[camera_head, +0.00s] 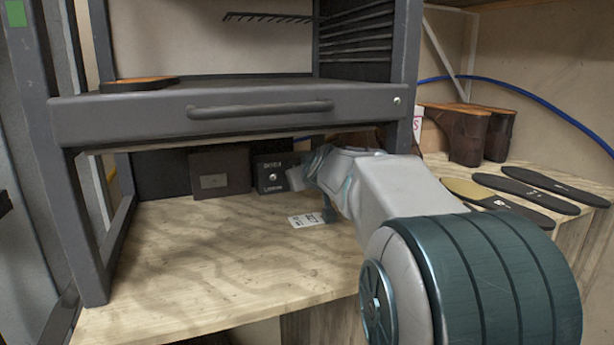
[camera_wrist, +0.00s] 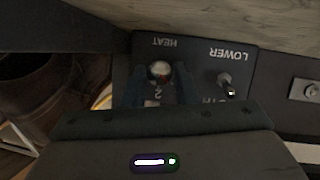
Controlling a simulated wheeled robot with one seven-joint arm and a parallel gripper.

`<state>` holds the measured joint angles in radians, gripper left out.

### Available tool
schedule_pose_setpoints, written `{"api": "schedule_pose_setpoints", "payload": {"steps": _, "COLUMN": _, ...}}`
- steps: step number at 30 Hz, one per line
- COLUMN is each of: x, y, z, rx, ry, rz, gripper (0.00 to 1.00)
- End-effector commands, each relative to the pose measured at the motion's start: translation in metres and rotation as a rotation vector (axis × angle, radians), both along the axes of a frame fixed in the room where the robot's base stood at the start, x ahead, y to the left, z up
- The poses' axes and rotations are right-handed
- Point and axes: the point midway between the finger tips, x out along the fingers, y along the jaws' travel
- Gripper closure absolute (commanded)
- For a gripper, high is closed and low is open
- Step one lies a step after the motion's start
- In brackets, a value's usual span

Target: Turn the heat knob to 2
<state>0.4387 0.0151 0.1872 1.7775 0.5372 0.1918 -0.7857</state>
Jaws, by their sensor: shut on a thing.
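The heat knob (camera_wrist: 159,69) sits on a black control panel (camera_wrist: 200,52) in the wrist view, which shows the lettering upside down. The word HEAT is above the knob and a figure 2 is below it, between my fingers. My gripper (camera_wrist: 160,82) has one finger on each side of the knob and is shut on it. Which mark the knob points at I cannot tell. In the head view the panel (camera_head: 267,163) stands under the machine's shelf. My gripper (camera_head: 297,178) reaches its right part, and my arm hides the knob there.
A toggle switch (camera_wrist: 228,86) marked LOWER sits beside the knob. A grey box (camera_head: 220,173) stands left of the panel. A white label card (camera_head: 307,220) lies on the wooden bench (camera_head: 200,260).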

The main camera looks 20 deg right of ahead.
Motion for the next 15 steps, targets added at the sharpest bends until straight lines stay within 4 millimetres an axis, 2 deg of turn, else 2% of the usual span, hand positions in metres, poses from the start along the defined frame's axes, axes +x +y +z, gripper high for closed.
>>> {"api": "schedule_pose_setpoints", "payload": {"steps": 5, "x": 0.0004, "y": -0.001, "z": -0.0045, "rx": 0.048, "ry": -0.002, "rz": -0.001, "gripper": 0.97}}
{"api": "schedule_pose_setpoints", "payload": {"steps": 15, "x": 0.0003, "y": -0.004, "z": -0.0046, "rx": 0.277, "ry": -0.004, "rz": -0.003, "gripper": 0.97}}
